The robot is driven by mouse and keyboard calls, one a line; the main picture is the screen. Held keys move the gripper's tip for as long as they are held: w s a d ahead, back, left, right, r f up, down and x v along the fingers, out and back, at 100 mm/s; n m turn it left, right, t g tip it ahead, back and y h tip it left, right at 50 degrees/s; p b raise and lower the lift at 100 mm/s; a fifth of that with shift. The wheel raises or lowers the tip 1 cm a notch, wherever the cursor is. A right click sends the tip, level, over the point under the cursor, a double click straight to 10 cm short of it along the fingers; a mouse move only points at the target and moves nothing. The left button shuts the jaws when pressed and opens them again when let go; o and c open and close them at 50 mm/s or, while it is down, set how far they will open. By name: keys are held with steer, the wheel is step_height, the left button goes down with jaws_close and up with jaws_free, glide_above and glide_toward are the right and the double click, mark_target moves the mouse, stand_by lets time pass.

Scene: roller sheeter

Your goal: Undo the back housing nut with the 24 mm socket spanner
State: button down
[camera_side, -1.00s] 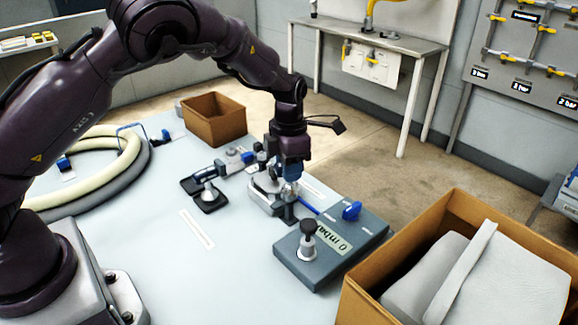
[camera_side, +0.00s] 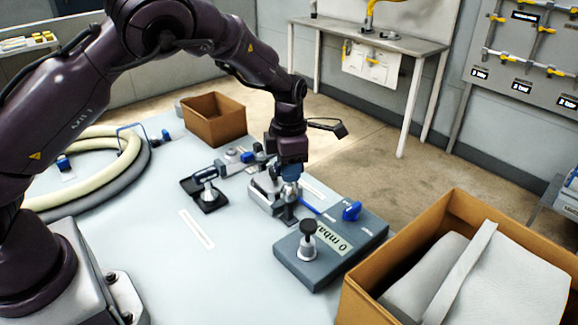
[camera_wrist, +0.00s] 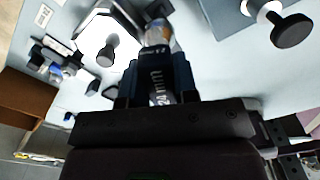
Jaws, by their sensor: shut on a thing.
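My gripper (camera_side: 291,171) points straight down over the metal fixture on the bench. In the wrist view, my gripper (camera_wrist: 157,82) is shut on the socket spanner (camera_wrist: 160,92), whose dark body carries a 24 mm mark. The spanner's far end reaches a pale metal and brass-coloured part (camera_wrist: 156,34) of the housing. I cannot tell whether the socket is seated on the nut, because the spanner and fingers hide it. In the side view, the metal housing and its clamp (camera_side: 262,197) sit directly below and beside the fingers.
A dark stand (camera_side: 208,200) lies left. Cardboard boxes stand behind (camera_side: 214,120) and at right (camera_side: 385,290).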

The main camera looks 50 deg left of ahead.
steer(key=shift+m, duration=0.3)
steer(key=shift+r, duration=0.2)
steer(key=shift+r, duration=1.25)
steer(key=shift+r, duration=2.5)
